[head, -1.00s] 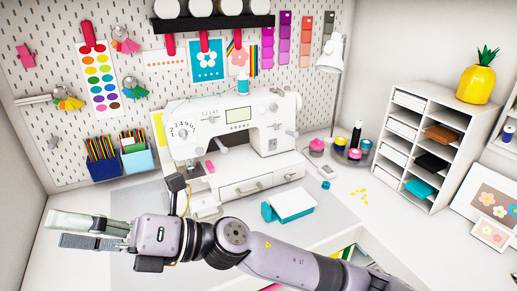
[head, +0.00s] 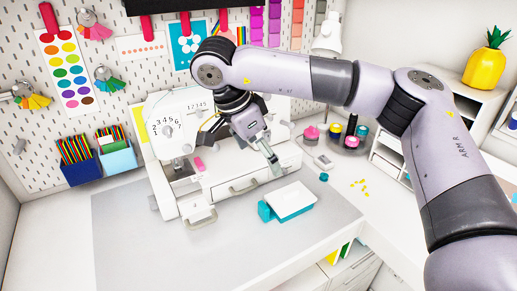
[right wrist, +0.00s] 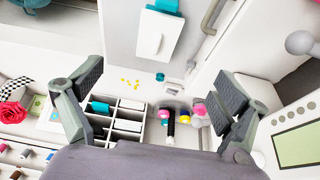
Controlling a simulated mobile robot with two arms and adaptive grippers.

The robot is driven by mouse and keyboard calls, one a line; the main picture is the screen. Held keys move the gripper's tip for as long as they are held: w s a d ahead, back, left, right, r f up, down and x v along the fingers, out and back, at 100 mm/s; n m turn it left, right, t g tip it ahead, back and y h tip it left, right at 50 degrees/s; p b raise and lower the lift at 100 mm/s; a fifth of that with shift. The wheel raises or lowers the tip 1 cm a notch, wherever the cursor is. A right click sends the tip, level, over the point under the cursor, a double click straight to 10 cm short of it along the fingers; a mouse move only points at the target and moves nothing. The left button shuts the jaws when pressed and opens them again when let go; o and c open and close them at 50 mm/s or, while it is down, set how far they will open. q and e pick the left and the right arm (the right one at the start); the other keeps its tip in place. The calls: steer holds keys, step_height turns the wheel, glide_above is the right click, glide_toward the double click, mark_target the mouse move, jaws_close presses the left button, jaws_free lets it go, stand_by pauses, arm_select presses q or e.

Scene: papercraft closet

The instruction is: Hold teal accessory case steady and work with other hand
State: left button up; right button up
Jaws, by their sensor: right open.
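The teal accessory case (head: 290,201), a teal box with a white upper face, sits on the white desk in front of the sewing machine in the head view. It also shows at the top of the right wrist view (right wrist: 156,34). My right gripper (head: 275,166) is open and empty, in front of the sewing machine; in the head picture its fingers show just above the case. In the right wrist view its fingers (right wrist: 160,88) are spread wide, with the case beyond them and nothing between the pads. My left gripper is not in view.
The white sewing machine (head: 178,140) stands behind the case, partly hidden by my right arm. Spools (head: 352,135) and small yellow bits (head: 359,187) lie to the right, near a shelf unit (right wrist: 128,124). The grey mat (head: 150,245) is clear at front left.

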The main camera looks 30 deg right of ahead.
mark_target(283, 195)
steer(key=p+x, duration=0.3)
steer(key=x, duration=1.4)
steer(key=shift+s+d, duration=0.1)
steer(key=shift+d, duration=0.15)
steer(key=shift+c, duration=0.2)
steer(key=c, duration=1.1)
steer(key=o, duration=1.1)
steer(key=shift+o, duration=0.2)
steer(key=v, duration=1.2)
